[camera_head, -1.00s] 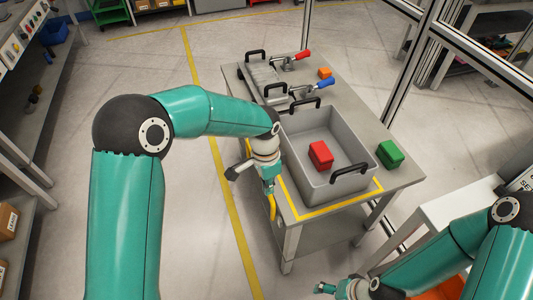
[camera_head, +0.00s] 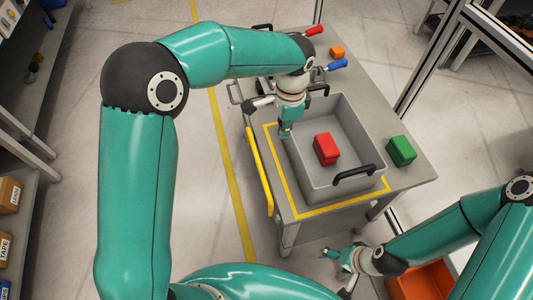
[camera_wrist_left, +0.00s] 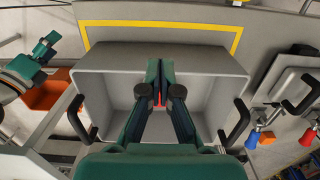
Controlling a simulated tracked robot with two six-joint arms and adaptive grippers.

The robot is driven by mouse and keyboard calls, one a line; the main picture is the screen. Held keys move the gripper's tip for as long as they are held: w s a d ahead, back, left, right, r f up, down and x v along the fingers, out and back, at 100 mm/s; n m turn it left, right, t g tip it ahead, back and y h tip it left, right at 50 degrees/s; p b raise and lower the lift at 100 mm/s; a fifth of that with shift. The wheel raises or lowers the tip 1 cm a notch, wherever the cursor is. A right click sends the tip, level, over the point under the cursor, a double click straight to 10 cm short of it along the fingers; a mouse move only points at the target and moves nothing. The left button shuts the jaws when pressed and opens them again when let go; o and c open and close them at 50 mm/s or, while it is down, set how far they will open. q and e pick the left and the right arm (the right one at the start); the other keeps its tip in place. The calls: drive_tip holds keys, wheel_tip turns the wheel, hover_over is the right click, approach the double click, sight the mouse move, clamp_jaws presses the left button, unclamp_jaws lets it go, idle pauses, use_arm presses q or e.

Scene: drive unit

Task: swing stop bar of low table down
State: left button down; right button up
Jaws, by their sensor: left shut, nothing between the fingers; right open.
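The low table (camera_head: 412,187) has a grey bin (camera_head: 352,127) on it, inside a yellow outline. The yellow stop bar (camera_head: 260,172) runs along the table's left side in the head view; I cannot tell surely whether it is raised or lowered. My left gripper (camera_head: 285,136) is shut and empty, over the bin's left side and apart from the bar. Its closed fingers also show in the left wrist view (camera_wrist_left: 160,66), over the bin. My right gripper (camera_head: 326,253) is open and empty, off the table's front edge.
A red block (camera_head: 325,149) lies in the bin, and a green block (camera_head: 401,150) on the table to its right. Red (camera_head: 314,30) and blue-handled (camera_head: 337,64) clamps and an orange block (camera_head: 337,52) are at the back. Floor left of the table is clear.

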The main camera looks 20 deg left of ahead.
sight(259, 169)
use_arm(q)
drive_tip(key=f, duration=0.6)
drive_tip(key=f+p, duration=0.1)
drive_tip(key=f, duration=0.2)
drive_tip(key=shift+s+a+f, duration=0.25)
drive_tip(key=shift+s+f, duration=0.05)
drive_tip(key=shift+f, duration=0.05)
drive_tip(key=a, duration=0.1)
drive_tip(key=s, duration=0.1)
drive_tip(key=a+p, duration=0.1)
drive_tip(key=shift+s+a+f, duration=0.25)
drive_tip(key=shift+s+a, duration=0.1)
drive_tip(key=shift+s, duration=0.05)
drive_tip(key=shift+s+a+f, duration=0.15)
drive_tip(key=shift+a, duration=0.15)
drive_tip(key=shift+s+a, duration=0.1)
